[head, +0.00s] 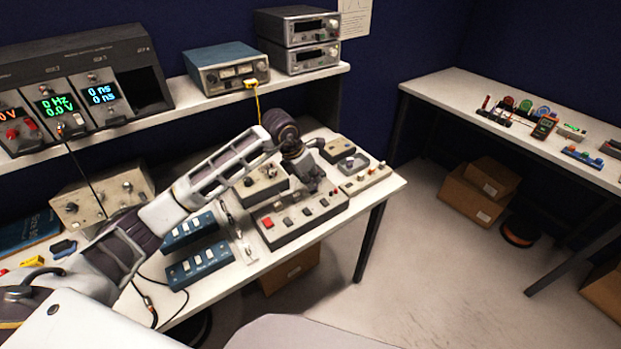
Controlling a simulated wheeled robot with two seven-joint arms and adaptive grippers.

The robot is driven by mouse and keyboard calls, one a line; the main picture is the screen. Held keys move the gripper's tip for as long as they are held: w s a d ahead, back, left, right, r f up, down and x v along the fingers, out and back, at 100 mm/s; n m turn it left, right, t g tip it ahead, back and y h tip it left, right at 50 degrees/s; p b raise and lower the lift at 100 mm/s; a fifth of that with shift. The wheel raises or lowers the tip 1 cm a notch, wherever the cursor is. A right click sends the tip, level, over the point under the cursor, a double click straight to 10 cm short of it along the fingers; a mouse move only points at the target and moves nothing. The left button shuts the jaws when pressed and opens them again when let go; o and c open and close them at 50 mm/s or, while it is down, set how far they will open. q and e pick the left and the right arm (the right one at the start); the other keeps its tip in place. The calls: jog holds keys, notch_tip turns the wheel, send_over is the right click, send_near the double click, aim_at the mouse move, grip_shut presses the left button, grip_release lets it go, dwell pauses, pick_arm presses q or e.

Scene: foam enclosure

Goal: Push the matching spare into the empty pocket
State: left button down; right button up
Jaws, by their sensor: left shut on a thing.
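The dark instrument rack (100,48) stands on the raised shelf at the upper left. It holds modules with orange, green and blue displays, and its rightmost pocket (147,89) is dark and empty. My left gripper (314,184) reaches down over the long grey control box (297,222) on the bench. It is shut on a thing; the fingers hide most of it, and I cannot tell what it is. Other grey boxes with knobs lie at the left (103,197) and behind the gripper (260,187). Which one is the matching spare I cannot tell. My right gripper is out of view.
Two blue switch boxes (200,264) and cables lie on the bench (262,268). A blue-topped meter (227,68) and stacked instruments (298,40) stand on the shelf (190,109). A second table (470,88) with small parts is at the right, with open floor between.

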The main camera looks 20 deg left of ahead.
pick_arm(q)
jog(key=shift+f+b, duration=1.25)
jog(key=shift+f, duration=0.35)
dwell(0.4)
jog(key=c, duration=1.4)
grip_release()
jog(key=shift+r, duration=0.2)
jog(key=v, duration=1.1)
jog(key=shift+s+a+r, duration=0.1)
jog(key=shift+s+r, duration=0.1)
jog(key=shift+r, duration=0.1)
jog(key=shift+s+f, duration=0.1)
